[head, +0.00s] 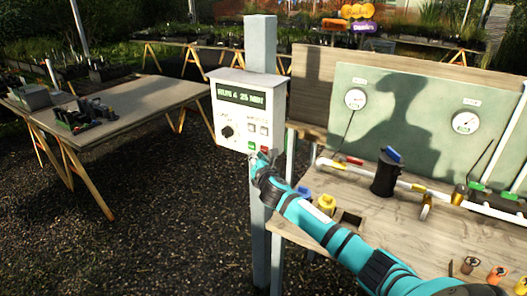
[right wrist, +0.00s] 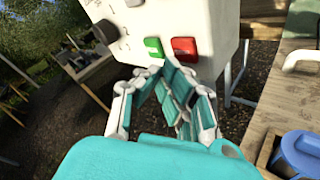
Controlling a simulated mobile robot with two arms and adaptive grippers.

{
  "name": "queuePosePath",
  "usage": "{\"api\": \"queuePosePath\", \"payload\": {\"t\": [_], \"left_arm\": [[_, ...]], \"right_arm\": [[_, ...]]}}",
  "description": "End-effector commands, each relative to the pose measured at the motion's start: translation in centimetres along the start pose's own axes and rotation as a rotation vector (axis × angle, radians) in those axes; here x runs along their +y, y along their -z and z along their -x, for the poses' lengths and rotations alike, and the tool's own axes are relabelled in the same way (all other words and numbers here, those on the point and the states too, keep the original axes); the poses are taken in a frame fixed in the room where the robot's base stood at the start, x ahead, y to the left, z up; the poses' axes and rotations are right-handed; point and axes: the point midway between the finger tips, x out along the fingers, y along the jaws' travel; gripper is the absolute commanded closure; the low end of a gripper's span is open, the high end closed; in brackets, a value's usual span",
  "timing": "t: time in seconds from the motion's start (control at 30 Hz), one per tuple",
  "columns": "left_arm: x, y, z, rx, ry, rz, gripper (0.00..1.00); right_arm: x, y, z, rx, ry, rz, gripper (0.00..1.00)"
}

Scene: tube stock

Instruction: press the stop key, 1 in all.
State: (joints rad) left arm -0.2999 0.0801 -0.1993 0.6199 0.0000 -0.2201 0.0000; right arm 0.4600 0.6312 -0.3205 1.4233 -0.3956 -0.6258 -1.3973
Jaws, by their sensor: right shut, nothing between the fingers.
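A white control box (head: 228,97) hangs on a grey post, its display reading roughly "RUN 4 25 MIN". On its lower front are a green key (head: 251,145) and a red key (head: 264,149). In the right wrist view the green key (right wrist: 154,47) and red key (right wrist: 184,48) sit side by side; their labels are too small to read. My right gripper (head: 262,160) is shut and empty, its fingertips just below the two keys. In the right wrist view the fingertips (right wrist: 160,66) show at the box's lower edge; I cannot tell whether they touch it. My left gripper is out of view.
A black knob (head: 227,132) and small grey keys are also on the box. A wooden bench (head: 350,215) with white pipes, a black filter housing (head: 387,174) and gauges stands right. A table (head: 130,108) with trays stands left. Gravel between is clear.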

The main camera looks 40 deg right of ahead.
Motion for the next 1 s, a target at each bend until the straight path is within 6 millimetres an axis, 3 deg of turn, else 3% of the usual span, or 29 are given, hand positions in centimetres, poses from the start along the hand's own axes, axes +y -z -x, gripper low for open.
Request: {"api": "queuePosePath", "payload": {"t": [1.0], "left_arm": [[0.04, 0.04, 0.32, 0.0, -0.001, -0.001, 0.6]], "right_arm": [[-0.4, -0.46, -0.58, 0.0, 0.0, 0.0, 1.0]]}}
